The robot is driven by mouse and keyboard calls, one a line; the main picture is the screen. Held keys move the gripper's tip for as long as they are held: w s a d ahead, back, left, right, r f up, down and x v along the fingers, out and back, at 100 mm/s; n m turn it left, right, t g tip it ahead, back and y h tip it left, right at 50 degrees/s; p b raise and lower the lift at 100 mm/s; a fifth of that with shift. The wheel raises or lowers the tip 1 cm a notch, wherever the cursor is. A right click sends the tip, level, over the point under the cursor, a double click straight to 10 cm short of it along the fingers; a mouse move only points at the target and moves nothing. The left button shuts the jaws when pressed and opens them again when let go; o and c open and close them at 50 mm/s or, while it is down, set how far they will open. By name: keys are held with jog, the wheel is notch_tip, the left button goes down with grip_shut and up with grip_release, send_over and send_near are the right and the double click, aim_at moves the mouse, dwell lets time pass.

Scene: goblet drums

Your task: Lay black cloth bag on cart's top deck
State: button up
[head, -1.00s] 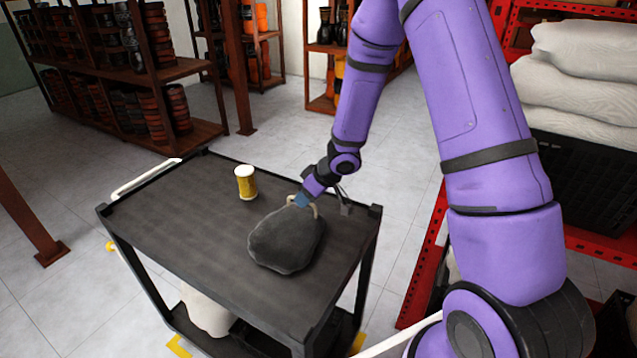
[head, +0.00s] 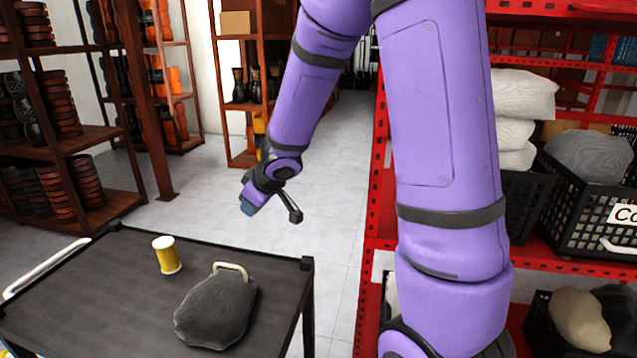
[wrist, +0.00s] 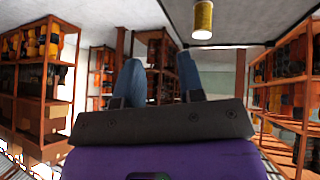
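The black cloth bag (head: 215,310) lies on the cart's dark top deck (head: 85,290), near its right side, with its pale handle (head: 230,268) standing up at the far end. My gripper (head: 248,207) is above and beyond the bag, clear of the handle. In the wrist view its two blue fingers (wrist: 160,75) are apart with nothing between them, so it is open and empty. The bag does not show in the wrist view.
A yellow and white cylinder (head: 167,255) stands on the deck left of the bag; it also shows in the wrist view (wrist: 203,20). Red shelving (head: 375,215) with black crates (head: 590,205) is at the right. Brown drum shelves (head: 60,150) stand behind the cart.

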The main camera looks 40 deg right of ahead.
jog(key=s+d+r+m+h, duration=0.3)
jog(key=s+r+m+h, duration=0.1)
jog(key=s+r, duration=0.95)
jog(key=s+a+r+g+y, duration=0.1)
jog(key=s+a+r, duration=0.1)
jog(key=s, duration=0.6)
jog(key=s+a+r+m+g+y, duration=0.1)
jog(key=s+a+r, duration=0.1)
jog(key=s, duration=0.5)
jog(key=shift+s+a+r+y, duration=0.4)
jog(key=shift+a, duration=0.3)
